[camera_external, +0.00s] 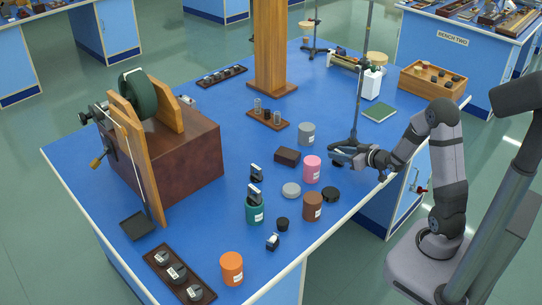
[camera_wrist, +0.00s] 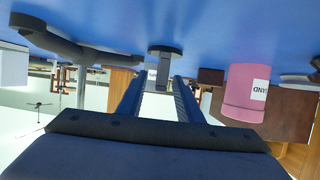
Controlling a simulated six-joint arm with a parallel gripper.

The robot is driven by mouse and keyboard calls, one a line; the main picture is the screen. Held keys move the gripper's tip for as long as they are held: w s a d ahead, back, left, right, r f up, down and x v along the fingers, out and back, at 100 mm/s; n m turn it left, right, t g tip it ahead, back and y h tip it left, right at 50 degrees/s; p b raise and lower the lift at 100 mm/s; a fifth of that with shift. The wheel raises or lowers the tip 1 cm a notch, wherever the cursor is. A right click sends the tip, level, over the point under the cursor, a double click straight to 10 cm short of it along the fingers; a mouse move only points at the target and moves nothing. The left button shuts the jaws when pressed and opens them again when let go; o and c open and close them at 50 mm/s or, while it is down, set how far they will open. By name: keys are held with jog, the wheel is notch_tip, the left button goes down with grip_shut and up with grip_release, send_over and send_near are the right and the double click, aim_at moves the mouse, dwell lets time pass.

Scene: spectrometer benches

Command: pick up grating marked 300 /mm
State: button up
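My gripper (camera_wrist: 159,80) is open and low over the table at its right side, pointing left in the external view (camera_external: 335,150). In the wrist view, which is upside down, a small grey piece with a pale label (camera_wrist: 153,74) on a round dark base (camera_wrist: 165,49) shows between the fingertips. Its label is too small to read, and I cannot tell if the fingers touch it. Small dark pieces with pale faces stand at the front: one behind the teal jar (camera_external: 256,172), one at the teal jar's top (camera_external: 254,190), one on the table (camera_external: 273,241). Their markings are unreadable.
A pink jar (camera_external: 312,170) stands close to my gripper, also in the wrist view (camera_wrist: 246,92). A rod stand (camera_external: 358,100) rises just behind it. A brown box (camera_external: 287,156), a grey jar (camera_external: 307,133) and a brown jar (camera_external: 312,206) are nearby. Front left, a tray (camera_external: 160,254) holds round pieces.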

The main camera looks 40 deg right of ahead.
jog(key=shift+x, duration=2.05)
jog(key=shift+f, duration=0.1)
jog(key=shift+c, duration=0.6)
grip_shut()
